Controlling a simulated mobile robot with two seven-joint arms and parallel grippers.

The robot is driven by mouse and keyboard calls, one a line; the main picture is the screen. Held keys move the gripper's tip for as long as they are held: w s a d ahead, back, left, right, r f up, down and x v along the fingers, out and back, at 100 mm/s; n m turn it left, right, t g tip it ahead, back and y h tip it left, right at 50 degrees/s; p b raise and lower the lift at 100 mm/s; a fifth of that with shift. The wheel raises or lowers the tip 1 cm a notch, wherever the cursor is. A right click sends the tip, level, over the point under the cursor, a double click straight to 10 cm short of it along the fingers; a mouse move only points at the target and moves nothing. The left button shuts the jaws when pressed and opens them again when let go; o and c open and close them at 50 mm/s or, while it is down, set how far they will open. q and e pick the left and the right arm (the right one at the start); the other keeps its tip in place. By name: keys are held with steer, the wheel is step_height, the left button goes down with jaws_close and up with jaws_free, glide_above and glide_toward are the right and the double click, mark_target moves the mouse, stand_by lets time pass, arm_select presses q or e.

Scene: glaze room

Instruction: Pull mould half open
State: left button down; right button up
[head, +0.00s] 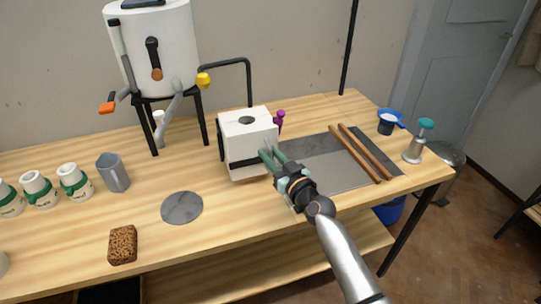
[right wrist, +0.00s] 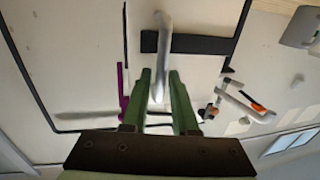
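The mould (head: 240,138) is a white block with a dark hole in its top and a dark band around its lower part. It stands on the wooden bench in the head view. A purple piece (head: 279,118) stands at its back right, and also shows in the right wrist view (right wrist: 122,92). My right gripper (head: 271,153) is at the mould's front right side, fingers pointing at it. In the right wrist view its green fingers (right wrist: 160,75) are apart, with a pale grey rod (right wrist: 162,45) between or beyond them; contact cannot be told. My left gripper is not in view.
A tank (head: 165,50) on a black stand is behind left. Jars (head: 74,181), a grey jug (head: 113,172), a grey disc (head: 182,208) and a brown sponge (head: 122,245) are left. A grey board (head: 320,172) with two wooden sticks (head: 355,155) and a teal-topped tool (head: 417,142) are right.

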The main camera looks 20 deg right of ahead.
jaws_close()
stand_by(1.4)
